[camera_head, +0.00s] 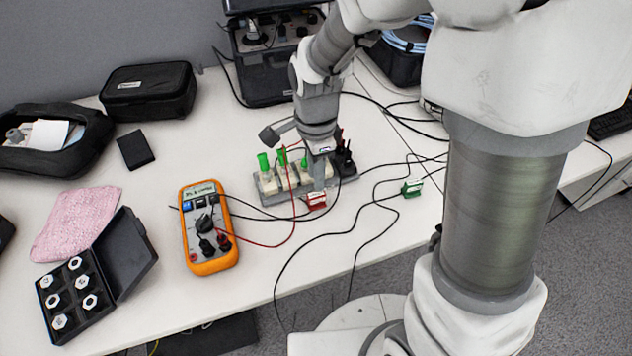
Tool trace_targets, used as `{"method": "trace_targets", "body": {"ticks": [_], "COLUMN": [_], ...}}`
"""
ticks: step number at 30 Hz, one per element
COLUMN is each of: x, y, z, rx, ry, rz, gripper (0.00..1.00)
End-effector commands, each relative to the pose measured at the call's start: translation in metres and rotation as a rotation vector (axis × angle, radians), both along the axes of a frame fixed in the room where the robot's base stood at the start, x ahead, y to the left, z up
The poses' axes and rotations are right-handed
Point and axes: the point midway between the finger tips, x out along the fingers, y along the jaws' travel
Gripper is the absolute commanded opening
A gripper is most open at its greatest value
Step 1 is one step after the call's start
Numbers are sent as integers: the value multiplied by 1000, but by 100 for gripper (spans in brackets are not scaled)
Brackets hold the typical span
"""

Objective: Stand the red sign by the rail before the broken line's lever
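The small red sign (316,201) with a white top edge is at the front side of the grey rail (270,198), right of its middle. The rail carries several blocks; green levers (263,162) stand up on the left ones, and a black part (345,160) is at the right end. My gripper (318,188) points down over the rail, its tip right at the red sign. My wrist hides part of the rail and its levers. I cannot tell whether the fingers hold the sign. A small green sign (411,188) stands apart on the right.
An orange multimeter (209,228) lies left of the rail, its red and black leads looping around it. Black cables cross the table (255,285) on the right. A black case of hex pieces (75,296), a pink cloth (73,222) and black pouches (148,90) fill the left.

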Motion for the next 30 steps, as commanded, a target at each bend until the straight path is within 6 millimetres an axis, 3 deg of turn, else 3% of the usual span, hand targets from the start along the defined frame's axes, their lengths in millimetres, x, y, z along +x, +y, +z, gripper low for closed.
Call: {"method": "trace_targets", "body": {"ticks": [3, 14, 20, 30], "x": [1, -3, -22, -80], "y": [0, -7, -36, -84], "z": [27, 65, 113, 177], "rx": [1, 11, 20, -121], "ry": [-4, -28, -141, -350], "rz": [-1, 60, 331, 891], "gripper": [31, 31, 31, 31]}}
